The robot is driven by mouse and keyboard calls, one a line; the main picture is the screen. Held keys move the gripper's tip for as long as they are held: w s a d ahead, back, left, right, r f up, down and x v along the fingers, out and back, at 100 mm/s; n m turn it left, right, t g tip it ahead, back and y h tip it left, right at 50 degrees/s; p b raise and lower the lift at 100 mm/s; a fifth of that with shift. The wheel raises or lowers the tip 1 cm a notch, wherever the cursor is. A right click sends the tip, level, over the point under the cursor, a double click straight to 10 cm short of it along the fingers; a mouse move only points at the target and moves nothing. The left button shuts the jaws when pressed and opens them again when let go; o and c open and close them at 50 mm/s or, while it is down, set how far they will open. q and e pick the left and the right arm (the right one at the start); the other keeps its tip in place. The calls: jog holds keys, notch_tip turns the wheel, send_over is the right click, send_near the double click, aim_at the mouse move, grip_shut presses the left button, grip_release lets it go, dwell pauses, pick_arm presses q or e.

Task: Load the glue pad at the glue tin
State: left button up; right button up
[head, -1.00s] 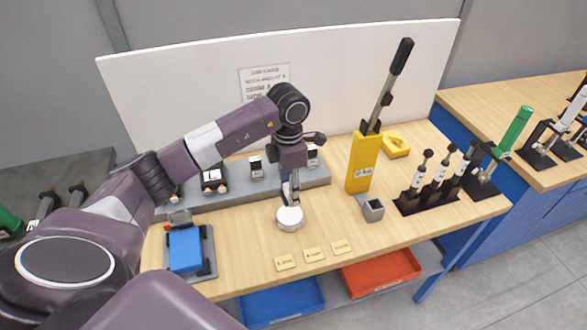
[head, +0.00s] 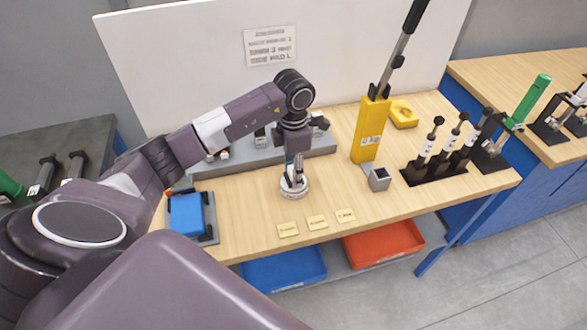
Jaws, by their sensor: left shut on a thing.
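The glue tin (head: 287,194) is a low, round, pale tin on the wooden bench, left of the yellow holder. My left gripper (head: 296,183) points straight down over it, with its fingertips at the tin's open top. It is shut on a slim, light grey thing, which I take to be the glue pad. The fingers hide most of it. Its lower end is at or inside the tin; I cannot tell whether it touches the glue. My right gripper is not in view.
A yellow holder (head: 370,131) with a tall dark-handled lever stands right of the tin, by a small grey box (head: 379,179). A black rack (head: 435,173) holds several tools. A blue block (head: 187,214) sits left. Yellow labels (head: 317,222) lie in front.

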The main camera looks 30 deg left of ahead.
pick_arm(q)
jog(key=shift+f+b, duration=0.3)
jog(key=shift+f, duration=0.05)
dwell(0.9)
jog(key=shift+f, duration=0.2)
dwell(1.3)
jog(key=shift+r, duration=0.1)
jog(key=shift+r+p, duration=1.7)
jog(key=shift+r, duration=1.8)
jog(key=shift+d, duration=0.15)
